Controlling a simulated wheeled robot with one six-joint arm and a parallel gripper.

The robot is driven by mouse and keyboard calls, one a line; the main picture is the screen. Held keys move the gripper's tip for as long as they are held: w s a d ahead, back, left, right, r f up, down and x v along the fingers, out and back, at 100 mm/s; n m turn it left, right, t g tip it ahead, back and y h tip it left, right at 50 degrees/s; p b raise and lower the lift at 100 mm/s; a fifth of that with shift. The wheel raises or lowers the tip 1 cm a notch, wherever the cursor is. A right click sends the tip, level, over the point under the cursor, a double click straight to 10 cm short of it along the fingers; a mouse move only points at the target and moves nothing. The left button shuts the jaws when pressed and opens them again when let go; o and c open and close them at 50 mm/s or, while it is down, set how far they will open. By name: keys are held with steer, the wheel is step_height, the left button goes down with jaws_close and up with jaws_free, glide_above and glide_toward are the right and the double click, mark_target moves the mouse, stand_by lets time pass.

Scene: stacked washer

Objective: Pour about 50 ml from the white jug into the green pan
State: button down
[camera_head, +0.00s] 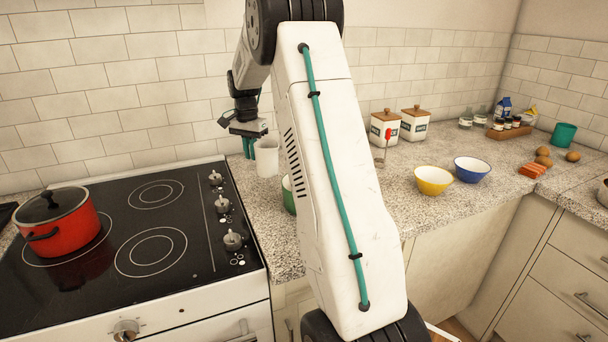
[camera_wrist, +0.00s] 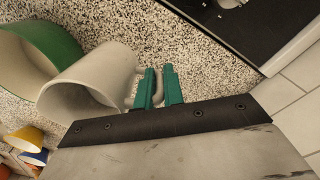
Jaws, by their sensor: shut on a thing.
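The white jug (camera_head: 267,158) hangs at my gripper (camera_head: 250,146) above the counter, just right of the stove, and looks roughly upright. In the wrist view, my gripper's teal fingers (camera_wrist: 159,88) are shut on the handle of the jug (camera_wrist: 85,80). The jug's contents cannot be made out. The green pan (camera_head: 288,195) stands on the counter, mostly hidden behind my arm. In the wrist view the pan (camera_wrist: 62,42) shows a green outside and a pale inside, beyond the jug at upper left. The jug overlaps part of it there.
A red lidded pot (camera_head: 68,228) stands on the black stove (camera_head: 150,262) at left. A yellow bowl (camera_head: 433,181) and a blue bowl (camera_head: 471,169) stand right of my arm. Two canisters (camera_head: 400,125) stand near the tiled wall.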

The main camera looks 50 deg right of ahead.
steer(key=shift+f, duration=1.55)
